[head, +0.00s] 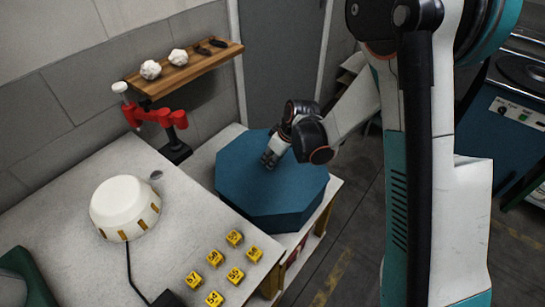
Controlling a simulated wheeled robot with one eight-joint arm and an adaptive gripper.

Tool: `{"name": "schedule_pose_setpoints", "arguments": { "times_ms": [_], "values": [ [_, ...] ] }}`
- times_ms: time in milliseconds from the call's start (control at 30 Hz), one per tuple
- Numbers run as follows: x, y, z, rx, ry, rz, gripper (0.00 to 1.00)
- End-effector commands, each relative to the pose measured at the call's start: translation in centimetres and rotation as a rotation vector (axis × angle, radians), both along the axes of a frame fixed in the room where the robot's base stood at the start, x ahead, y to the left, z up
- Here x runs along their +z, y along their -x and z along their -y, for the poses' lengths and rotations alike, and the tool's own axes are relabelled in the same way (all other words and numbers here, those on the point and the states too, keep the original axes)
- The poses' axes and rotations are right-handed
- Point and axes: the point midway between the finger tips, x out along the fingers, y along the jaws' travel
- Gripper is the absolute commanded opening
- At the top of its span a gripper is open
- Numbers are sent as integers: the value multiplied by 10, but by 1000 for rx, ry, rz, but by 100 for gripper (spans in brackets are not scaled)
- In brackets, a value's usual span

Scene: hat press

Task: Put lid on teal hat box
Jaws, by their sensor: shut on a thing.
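A large teal octagonal hat box (272,196) stands on the light surface at the centre of the head view. Its top face looks closed and flat. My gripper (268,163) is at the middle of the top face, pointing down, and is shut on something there. The fingers hide what they hold, likely a small grip on the lid. I cannot make out a clear seam between lid and box, so I cannot tell whether the lid is fully seated.
Several yellow numbered blocks (215,258) and a white dome-shaped device (124,208) with a cable are on the near worktop. A red clamp-like tool (158,115) stands behind. A wooden shelf (185,71) holds white crumpled items and dark pieces. Open floor lies right of the box.

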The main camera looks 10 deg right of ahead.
Motion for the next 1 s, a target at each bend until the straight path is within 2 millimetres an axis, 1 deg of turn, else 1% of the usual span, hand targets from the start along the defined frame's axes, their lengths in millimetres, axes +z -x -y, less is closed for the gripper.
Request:
{"name": "schedule_pose_setpoints", "arguments": {
  "times_ms": [300, 433, 467, 500, 567, 867, 1000],
  "values": [
    [-6, 0, 0, 0, 0, 0, 0],
    [-5, 0, 0, 0, 0, 0, 0],
    [-5, 0, 0, 0, 0, 0, 29],
    [-5, 0, 0, 0, 0, 0, 38],
    [-5, 0, 0, 0, 0, 0, 50],
    [-5, 0, 0, 0, 0, 0, 50],
    [0, 1, 1, 0, 0, 0, 50]
  ]
}}
